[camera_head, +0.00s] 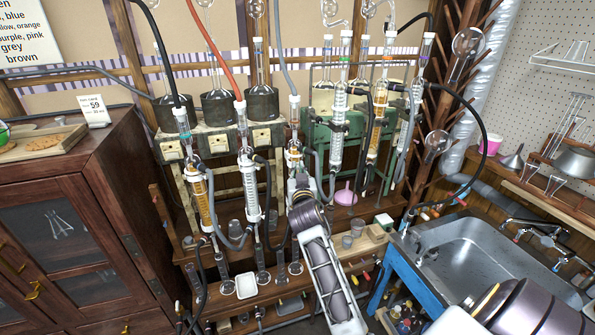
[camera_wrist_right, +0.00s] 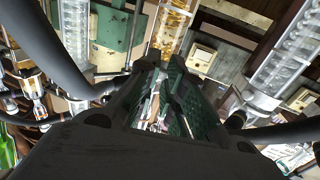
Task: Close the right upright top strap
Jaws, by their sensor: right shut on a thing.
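My right gripper (camera_head: 298,186) is in front of a short amber glass column (camera_head: 294,158) in the middle of the rig. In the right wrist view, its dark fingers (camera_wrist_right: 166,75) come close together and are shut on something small. That thing looks like the strap, but the fingers and wrist hide it, so its shape and whether it is closed cannot be told. Coiled glass condensers stand upright beyond the fingers, one at the right (camera_wrist_right: 290,65) and one at the upper left (camera_wrist_right: 74,28). My left gripper is not in view.
A clear condenser (camera_head: 248,180) and an amber one (camera_head: 201,195) stand left of my gripper. Taller condensers (camera_head: 339,115) stand right of it. Hoses loop close around the glassware. A steel sink (camera_head: 480,260) is at right, a wooden cabinet (camera_head: 75,215) at left.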

